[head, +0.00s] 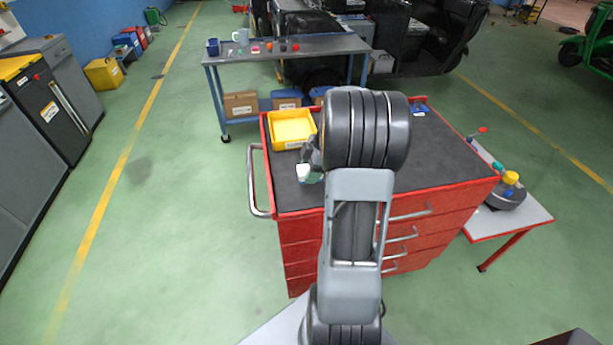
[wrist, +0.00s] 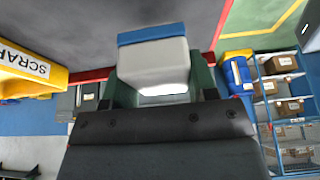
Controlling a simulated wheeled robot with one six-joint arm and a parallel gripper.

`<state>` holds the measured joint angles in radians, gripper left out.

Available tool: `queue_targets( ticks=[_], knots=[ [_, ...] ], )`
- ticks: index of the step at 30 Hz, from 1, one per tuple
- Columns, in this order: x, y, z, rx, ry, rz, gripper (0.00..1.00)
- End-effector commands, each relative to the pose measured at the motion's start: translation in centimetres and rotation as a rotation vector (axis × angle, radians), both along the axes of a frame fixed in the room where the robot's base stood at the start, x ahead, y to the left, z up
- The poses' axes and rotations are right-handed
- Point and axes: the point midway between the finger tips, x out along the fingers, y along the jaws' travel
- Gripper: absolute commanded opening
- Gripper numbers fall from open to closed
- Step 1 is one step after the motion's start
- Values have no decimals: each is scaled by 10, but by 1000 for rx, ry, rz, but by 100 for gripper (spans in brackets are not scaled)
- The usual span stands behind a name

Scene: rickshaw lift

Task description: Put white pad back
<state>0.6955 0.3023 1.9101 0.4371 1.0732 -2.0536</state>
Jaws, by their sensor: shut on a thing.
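The white pad (wrist: 153,65) is a pale block with a blue strip along one edge, in the middle of the wrist view. My gripper (wrist: 162,84) is shut on it, with a green finger at each side. In the head view the pad (head: 303,171) shows as a small white shape over the left part of the cart's dark top, just in front of the yellow bin. My arm hides most of my gripper there. I cannot tell whether the pad touches the cart top.
A yellow bin (head: 291,127) stands on the red cart (head: 450,169) at its back left; its label reads SCRAP in the wrist view. A grey table (head: 334,46) with several small items stands behind. A lower white stand (head: 522,217) is at the right.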

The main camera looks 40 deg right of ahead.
Motion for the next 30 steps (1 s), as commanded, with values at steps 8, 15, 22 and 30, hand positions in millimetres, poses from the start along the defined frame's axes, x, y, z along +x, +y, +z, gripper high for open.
queue_targets(
  ticks=[8, 15, 22, 30],
  knots=[
    [11, 1, -12, 0, -1, 3, 31],
    [15, 2, -36, 2, 2, 2, 31],
    [15, 1, -47, -1, -2, 1, 31],
    [15, 1, -51, -1, -2, 1, 31]
  ],
)
